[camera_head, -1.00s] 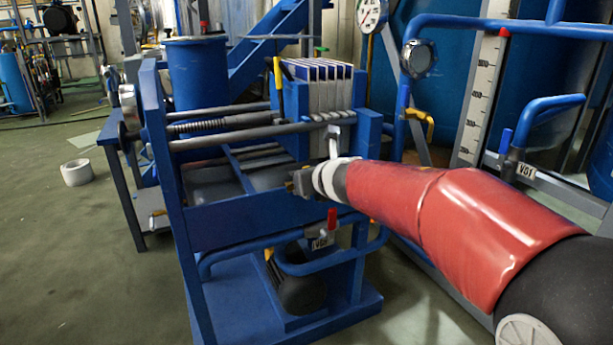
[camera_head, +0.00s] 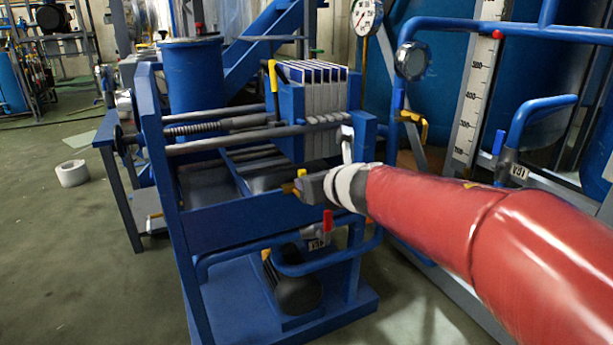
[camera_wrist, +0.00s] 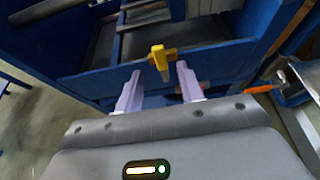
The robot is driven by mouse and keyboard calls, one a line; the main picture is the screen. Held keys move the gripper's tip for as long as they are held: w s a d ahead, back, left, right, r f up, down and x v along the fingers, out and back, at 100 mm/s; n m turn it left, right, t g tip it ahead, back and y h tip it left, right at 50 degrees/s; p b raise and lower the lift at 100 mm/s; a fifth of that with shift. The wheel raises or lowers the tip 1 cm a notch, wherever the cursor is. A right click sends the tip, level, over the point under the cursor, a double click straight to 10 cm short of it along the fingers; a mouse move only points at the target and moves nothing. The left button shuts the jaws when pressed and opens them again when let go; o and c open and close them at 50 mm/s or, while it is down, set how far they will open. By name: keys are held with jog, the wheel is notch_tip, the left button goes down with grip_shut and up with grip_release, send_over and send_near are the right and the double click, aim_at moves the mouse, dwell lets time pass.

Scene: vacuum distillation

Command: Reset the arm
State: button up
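My arm in its red sleeve reaches in from the lower right in the head view. My gripper (camera_head: 300,187) is at the front of the blue filter press frame (camera_head: 250,215). In the wrist view my gripper (camera_wrist: 159,71) is open, with its two pale fingers apart. A yellow handle (camera_wrist: 160,57) shows between and just beyond the fingertips; I cannot tell whether they touch it. Nothing is visibly held. In the head view the fingers are small and partly hidden by the wrist.
Filter plates (camera_head: 318,90) stand in the press. A red-handled valve (camera_head: 328,222) is below my gripper. Blue pipes (camera_head: 540,110) and a scale board (camera_head: 478,90) stand at the right. A white roll (camera_head: 72,173) lies on the open floor at left.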

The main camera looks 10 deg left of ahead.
jog(key=shift+s+d+r, duration=0.2)
jog(key=shift+s+d, duration=0.1)
jog(key=shift+s, duration=0.15)
jog(key=s+d+r+m+t+h+p, duration=0.1)
jog(key=s+d+r+m+h+p, duration=0.15)
jog(key=d+m, duration=0.5)
jog(key=s+d+r+m+h+p, duration=0.1)
jog(key=s+d+r+m+h, duration=0.15)
jog(key=d+m, duration=0.45)
jog(key=s+d+r+m+t+h+p, duration=0.1)
jog(key=s+d+m+h+p, duration=0.2)
jog(key=d+m, duration=0.45)
jog(key=s+f+m+g+p, duration=0.1)
jog(key=s+f+m+g, duration=0.2)
jog(key=s+m, duration=0.6)
jog(key=s+f+m+g+p, duration=0.2)
jog(key=s+f+m+g, duration=0.2)
jog(key=s+m, duration=0.6)
jog(key=shift+s+d+f+m+g+y, duration=0.15)
jog(key=shift+f+m+g+y, duration=0.15)
jog(key=shift+f+m, duration=0.5)
